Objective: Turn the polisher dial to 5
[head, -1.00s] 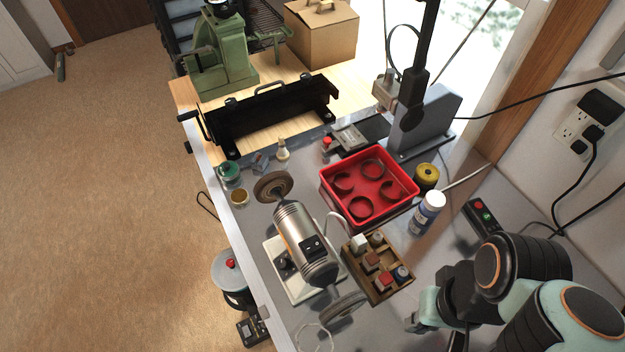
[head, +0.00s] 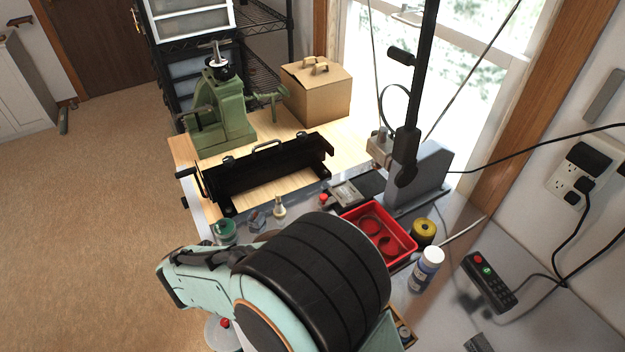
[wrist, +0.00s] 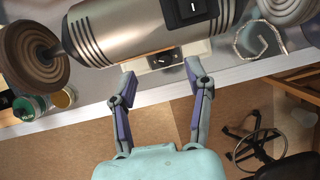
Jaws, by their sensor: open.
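In the wrist view the polisher (wrist: 145,25) is a silver motor body with a black switch and a buffing wheel at the left. Its black dial (wrist: 164,60) sits on the front of the pale base below the motor. I cannot read its setting. My gripper (wrist: 159,71) is open and empty, its two fingers on either side of the dial's position in the picture. I cannot tell whether they touch the base. In the head view my arm hides the polisher and my gripper.
A red tray (head: 405,242), a white bottle (head: 427,268) and a yellow spool (head: 423,232) stand right of my arm. The bench's front edge is just below the dial, with open floor beyond.

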